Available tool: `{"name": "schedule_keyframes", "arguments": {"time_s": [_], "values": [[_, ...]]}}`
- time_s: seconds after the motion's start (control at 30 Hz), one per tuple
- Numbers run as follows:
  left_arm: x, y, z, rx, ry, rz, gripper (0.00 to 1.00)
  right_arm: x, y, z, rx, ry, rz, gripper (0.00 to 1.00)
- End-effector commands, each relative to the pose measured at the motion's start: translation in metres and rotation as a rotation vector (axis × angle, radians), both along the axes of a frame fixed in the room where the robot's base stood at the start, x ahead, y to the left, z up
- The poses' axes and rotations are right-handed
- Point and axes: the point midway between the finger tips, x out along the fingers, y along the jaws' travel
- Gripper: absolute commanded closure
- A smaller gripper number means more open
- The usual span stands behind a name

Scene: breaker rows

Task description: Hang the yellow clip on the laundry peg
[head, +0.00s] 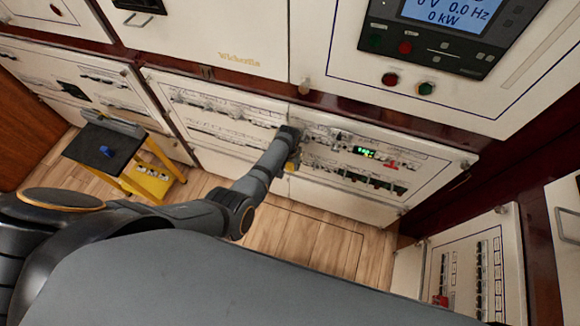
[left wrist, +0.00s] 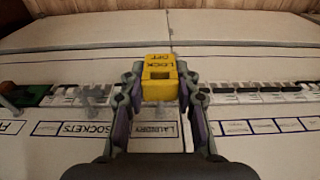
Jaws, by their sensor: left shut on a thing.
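The yellow clip (left wrist: 160,66), marked LOCK OFF upside down in the left wrist view, has a dark rectangular opening. My left gripper (left wrist: 160,88) is shut on it, with a finger on each side. The clip is in front of the breaker row, above the LAUNDRY label (left wrist: 170,131) in that view. The laundry peg cannot be made out; the clip and fingers cover that part of the row. I cannot tell whether the clip touches the panel. In the head view, a small yellow part of the clip (head: 291,166) shows below my left gripper (head: 292,150). My right gripper is not in view.
The white breaker panel (head: 430,150) with a green display spreads right of the gripper. A yellow stand (head: 148,183) with a dark top and a small blue object (head: 107,151) is at the left. Another breaker panel (head: 463,270) is at lower right. Wooden floor (head: 300,238) is clear below.

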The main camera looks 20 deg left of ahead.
Motion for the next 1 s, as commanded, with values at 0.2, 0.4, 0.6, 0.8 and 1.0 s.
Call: {"name": "schedule_keyframes", "arguments": {"time_s": [0.2, 0.4, 0.6, 0.8, 1.0], "values": [[0.006, 0.000, -0.001, 0.000, 0.000, 0.000, 0.98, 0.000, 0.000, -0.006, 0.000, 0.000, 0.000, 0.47], [0.011, 0.000, -0.001, 0.000, -0.001, 0.000, 0.98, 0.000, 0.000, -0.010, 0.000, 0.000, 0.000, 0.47], [0.010, 0.000, 0.000, 0.000, 0.000, 0.000, 0.43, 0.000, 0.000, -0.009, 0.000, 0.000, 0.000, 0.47], [0.010, 0.000, 0.000, 0.000, 0.000, 0.000, 0.43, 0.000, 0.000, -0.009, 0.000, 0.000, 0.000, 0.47], [0.002, 0.000, 0.003, 0.000, 0.002, 0.000, 0.43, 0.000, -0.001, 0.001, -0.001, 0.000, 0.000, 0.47]]}}
